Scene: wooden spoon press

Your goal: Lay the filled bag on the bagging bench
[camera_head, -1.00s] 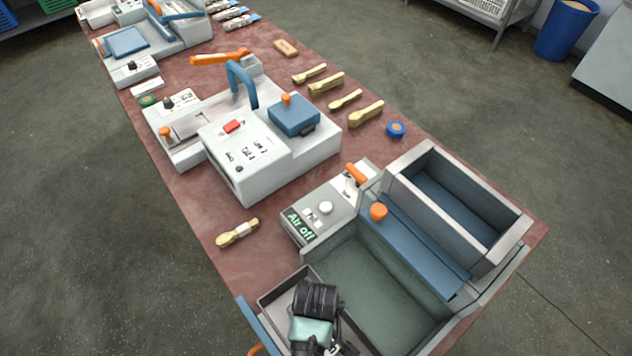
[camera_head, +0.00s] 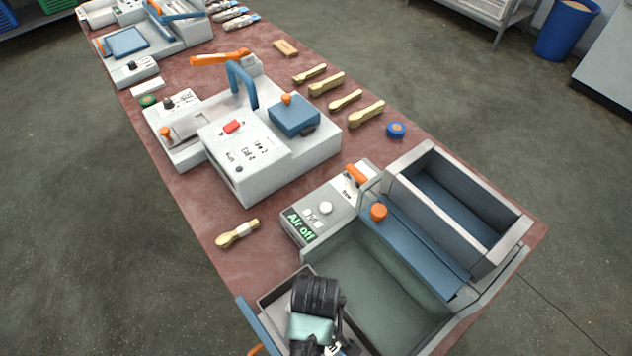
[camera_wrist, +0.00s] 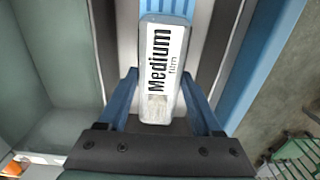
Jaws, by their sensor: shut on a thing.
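My gripper (camera_wrist: 160,85) has its two blue fingers on either side of a pale flat pack (camera_wrist: 163,70) labelled "Medium film". It is shut on this pack, which lies between the fingers lengthwise. In the head view my gripper is at the bottom, over the narrow grey tray (camera_head: 268,300) at the bench's front left; my wrist hides most of the pack. I cannot tell from these views what is inside the pack or whether it touches the tray. The reddish bench top (camera_head: 200,200) runs away to the upper left.
A grey-green bin (camera_head: 385,290) with a blue flap (camera_head: 425,245) and an "Air off" panel (camera_head: 302,228) stands to the right. A white machine (camera_head: 265,150) is beyond.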

